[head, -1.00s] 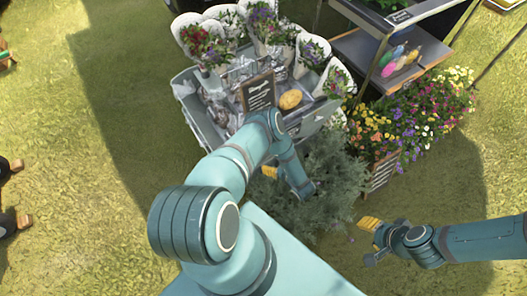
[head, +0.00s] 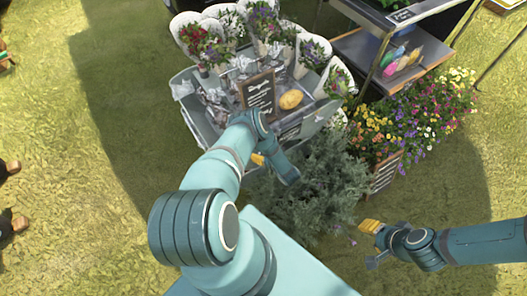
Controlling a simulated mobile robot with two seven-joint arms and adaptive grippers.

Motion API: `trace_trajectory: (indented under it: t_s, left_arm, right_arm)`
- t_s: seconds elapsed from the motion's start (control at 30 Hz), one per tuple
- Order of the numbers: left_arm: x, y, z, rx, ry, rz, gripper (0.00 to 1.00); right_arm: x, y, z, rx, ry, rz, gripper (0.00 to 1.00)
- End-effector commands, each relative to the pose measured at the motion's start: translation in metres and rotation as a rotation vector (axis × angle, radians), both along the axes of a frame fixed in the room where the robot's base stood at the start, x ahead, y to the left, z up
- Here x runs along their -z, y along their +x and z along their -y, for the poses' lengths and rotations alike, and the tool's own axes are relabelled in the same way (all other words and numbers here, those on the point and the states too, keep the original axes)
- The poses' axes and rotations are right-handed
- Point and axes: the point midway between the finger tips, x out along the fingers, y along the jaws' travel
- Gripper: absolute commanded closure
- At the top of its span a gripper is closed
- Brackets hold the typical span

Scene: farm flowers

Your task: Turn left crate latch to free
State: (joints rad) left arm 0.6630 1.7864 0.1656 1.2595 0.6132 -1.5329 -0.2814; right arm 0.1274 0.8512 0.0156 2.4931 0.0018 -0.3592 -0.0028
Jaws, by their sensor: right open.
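The grey crate (head: 199,128) stands at the upper middle, with wrapped flower bunches, a dark sign and a yellow oval item in or around it. I cannot make out a latch on it; my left arm covers part of its near side. My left gripper (head: 258,160) shows only as a small yellow fingertip beside the arm, close to the crate's near side. The rest of it is hidden, so its opening and any contact cannot be told. My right gripper (head: 370,228) is open, with yellow fingertips, at the lower right, apart from the crate.
A bushy green plant (head: 318,183) stands between the crate and my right gripper. A planter of colourful flowers (head: 425,122) and a shelf stand (head: 362,52) are at the right. Open grass lies on the left.

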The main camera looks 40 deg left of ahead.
Motion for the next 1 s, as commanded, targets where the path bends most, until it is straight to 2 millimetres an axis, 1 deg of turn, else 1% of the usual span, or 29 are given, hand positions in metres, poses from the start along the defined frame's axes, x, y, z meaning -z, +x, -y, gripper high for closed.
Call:
trace_trajectory:
  t_s: [0.03, 0.07, 0.1, 0.13, 0.17, 0.4, 0.57, 0.77, 1.0]
  left_arm:
    - [0.0, 0.0001, 0.0001, 0.0, 0.0, 0.0, 0.44]
    - [-0.0001, 0.0, 0.0002, 0.0, 0.0, 0.0, 0.54]
    - [-0.0001, 0.0, 0.0002, 0.0, 0.0, 0.0, 0.68]
    - [0.0, 0.0, 0.0002, 0.0, 0.0, 0.0, 0.79]
    - [0.0, 0.0, 0.0003, 0.0, 0.0, 0.0, 0.84]
    - [-0.0001, -0.0001, 0.0005, 0.001, -0.003, 0.011, 0.84]
    - [-0.0004, -0.0002, 0.0007, 0.002, -0.017, 0.056, 0.84]
    - [-0.0006, -0.001, 0.0009, 0.003, -0.052, 0.176, 0.84]
    - [0.0004, -0.0024, 0.0006, 0.003, -0.112, 0.385, 0.84]
  right_arm:
    - [0.0, 0.0, 0.0, 0.0, 0.0, 0.0, 0.53]
    - [0.0, 0.0, 0.0, 0.0, 0.0, 0.0, 0.53]
    - [0.0, 0.0, 0.0, 0.0, 0.0, 0.0, 0.53]
    - [0.0, -0.0001, 0.0, 0.0, 0.0, 0.0, 0.53]
    - [0.0, -0.0001, 0.0, 0.0, 0.0, 0.0, 0.53]
    - [-0.0004, -0.0002, 0.0, 0.0, 0.0, 0.0, 0.53]
    - [-0.0019, -0.0004, 0.0, 0.0, 0.0, -0.001, 0.53]
    - [-0.005, -0.001, -0.0002, -0.001, 0.0, -0.002, 0.53]
    - [-0.0074, -0.0017, -0.0002, 0.0, 0.001, -0.004, 0.53]
